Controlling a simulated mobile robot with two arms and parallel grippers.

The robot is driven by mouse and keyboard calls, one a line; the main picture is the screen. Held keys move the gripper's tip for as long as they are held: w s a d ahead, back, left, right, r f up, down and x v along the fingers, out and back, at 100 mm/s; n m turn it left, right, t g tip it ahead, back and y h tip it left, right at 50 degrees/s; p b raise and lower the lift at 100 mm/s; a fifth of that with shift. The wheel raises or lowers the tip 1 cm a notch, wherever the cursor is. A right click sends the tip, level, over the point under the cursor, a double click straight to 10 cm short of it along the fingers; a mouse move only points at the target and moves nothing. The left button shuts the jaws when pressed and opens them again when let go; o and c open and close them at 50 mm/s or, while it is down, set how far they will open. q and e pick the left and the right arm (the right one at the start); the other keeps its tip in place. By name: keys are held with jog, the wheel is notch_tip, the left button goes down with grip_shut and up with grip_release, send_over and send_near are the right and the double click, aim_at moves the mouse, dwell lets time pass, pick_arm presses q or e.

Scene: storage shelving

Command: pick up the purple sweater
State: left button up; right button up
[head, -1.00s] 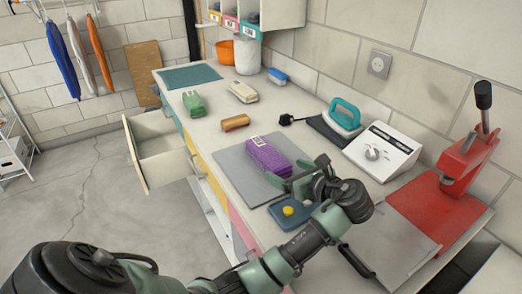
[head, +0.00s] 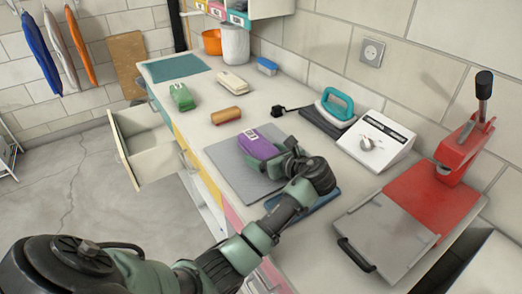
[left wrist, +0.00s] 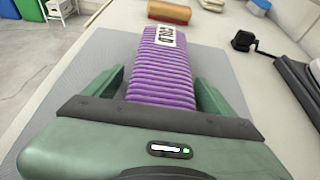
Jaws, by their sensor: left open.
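The purple sweater (head: 258,143) is a folded, ribbed bundle with a white label. It lies on the grey mat (head: 228,162) on the long counter. My left gripper (head: 275,157) is at the near end of the sweater and hides that end in the head view. In the left wrist view the sweater (left wrist: 163,75) lies between the two green fingers of my left gripper (left wrist: 160,95), which are open with one on each side. Gaps show between the fingers and the sweater. My right gripper is not in view.
A rust-coloured folded bundle (head: 226,115) lies beyond the mat. A teal-handled iron (head: 336,105), a white dial box (head: 376,143) and a red press (head: 460,150) stand to the right. An open drawer (head: 150,150) juts out at left. A blue item is partly hidden under my arm.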

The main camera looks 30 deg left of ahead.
pick_arm(q)
jog(key=c, duration=1.7)
jog(key=shift+c, duration=0.2)
jog(key=shift+r, duration=0.1)
